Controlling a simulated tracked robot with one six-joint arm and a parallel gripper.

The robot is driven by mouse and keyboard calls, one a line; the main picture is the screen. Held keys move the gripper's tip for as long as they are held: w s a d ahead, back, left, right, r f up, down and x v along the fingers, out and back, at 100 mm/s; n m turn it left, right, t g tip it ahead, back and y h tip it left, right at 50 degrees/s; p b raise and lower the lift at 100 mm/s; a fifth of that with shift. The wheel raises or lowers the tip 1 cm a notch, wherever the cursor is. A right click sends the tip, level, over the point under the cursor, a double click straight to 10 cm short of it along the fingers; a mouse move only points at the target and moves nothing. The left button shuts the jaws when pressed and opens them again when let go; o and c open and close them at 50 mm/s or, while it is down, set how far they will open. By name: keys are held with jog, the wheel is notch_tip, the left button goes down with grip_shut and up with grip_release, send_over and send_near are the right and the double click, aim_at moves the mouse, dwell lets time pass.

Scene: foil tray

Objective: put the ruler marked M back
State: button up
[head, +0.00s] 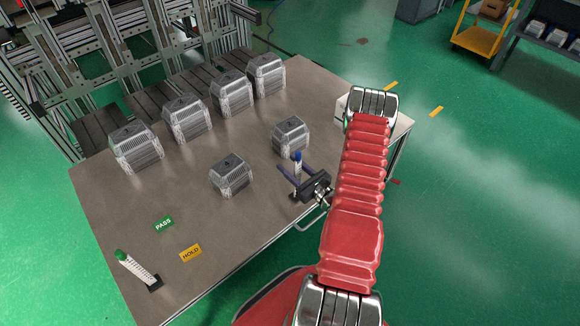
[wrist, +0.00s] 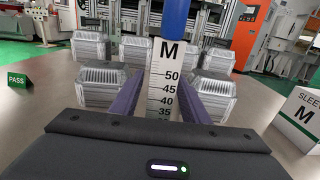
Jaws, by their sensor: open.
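The ruler marked M (wrist: 164,80) is a white scale with a blue top, seen upright in the wrist view. Its numbers run from 50 down to 35, where my gripper body hides the rest. My gripper (wrist: 165,98) is open, with one purple finger on each side of the ruler; I cannot tell whether either touches it. In the head view the ruler's blue top (head: 297,156) shows between the fingers of my gripper (head: 299,173) near the table's right side. What the ruler's foot rests on is hidden.
A white box reading SLEEVE M (wrist: 302,122) stands at right. Another ruler with a green top (head: 137,268) stands in a black base at the front left. Several ribbed grey housings (head: 230,176) stand on the table (head: 120,210). PASS (head: 163,223) and HOLD (head: 190,252) labels lie left.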

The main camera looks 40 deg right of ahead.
jog(key=shift+r, duration=0.1)
jog(key=s, duration=1.2)
jog(key=shift+d, duration=0.15)
dwell(0.7)
